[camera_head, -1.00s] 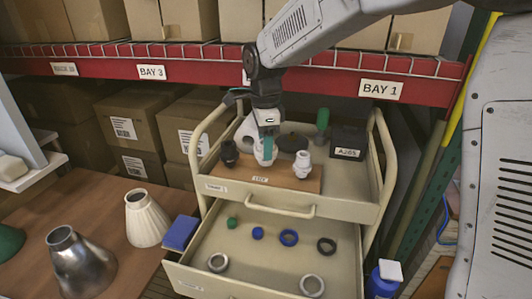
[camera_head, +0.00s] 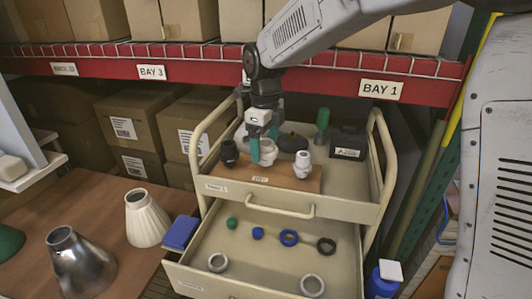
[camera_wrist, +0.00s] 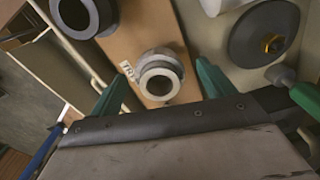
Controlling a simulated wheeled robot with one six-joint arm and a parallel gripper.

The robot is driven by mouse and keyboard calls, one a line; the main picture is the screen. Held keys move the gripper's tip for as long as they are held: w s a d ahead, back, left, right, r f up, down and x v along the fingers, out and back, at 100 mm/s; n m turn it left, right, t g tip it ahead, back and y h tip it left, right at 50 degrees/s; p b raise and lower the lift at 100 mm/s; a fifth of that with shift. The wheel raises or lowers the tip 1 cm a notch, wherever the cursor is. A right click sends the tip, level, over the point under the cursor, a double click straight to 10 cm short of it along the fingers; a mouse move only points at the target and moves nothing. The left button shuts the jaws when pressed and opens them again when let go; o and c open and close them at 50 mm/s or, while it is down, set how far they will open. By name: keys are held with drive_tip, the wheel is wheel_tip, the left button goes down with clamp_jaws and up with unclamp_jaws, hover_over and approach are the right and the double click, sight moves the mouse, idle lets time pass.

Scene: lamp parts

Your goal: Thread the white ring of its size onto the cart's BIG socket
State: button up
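My gripper (camera_head: 264,145) is open, its two teal fingers spread over the wooden board on the cart's top. In the wrist view the fingers (camera_wrist: 158,88) stand on either side of the middle socket. This middle socket (camera_head: 268,154) is whitish; in the wrist view (camera_wrist: 160,80) a pale ring-like collar surrounds its round opening. I cannot tell whether the collar is a loose ring or part of the socket. A black socket (camera_head: 229,152) stands left and a white socket (camera_head: 302,165) right. Two whitish rings, left (camera_head: 218,262) and right (camera_head: 312,285), lie in the open drawer.

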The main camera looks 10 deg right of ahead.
wheel_tip(320, 180, up, 8)
drive_tip(key=f, duration=0.1)
drive_tip(key=s+d+n, duration=0.6)
drive_tip(key=s+n, duration=0.2)
drive_tip(key=s, duration=0.3)
drive_tip(key=s+d+f+n+t, duration=0.1)
drive_tip(key=s+d+n, duration=0.5)
drive_tip(key=s+n, duration=0.2)
drive_tip(key=s+d+f+n, duration=0.1)
drive_tip(key=s+d+n, duration=0.5)
drive_tip(key=s, duration=0.7)
drive_tip(key=n, duration=0.2)
drive_tip(key=shift+s+d+n, duration=0.2)
drive_tip(key=shift+s+n, duration=0.15)
drive_tip(key=shift+n, duration=0.05)
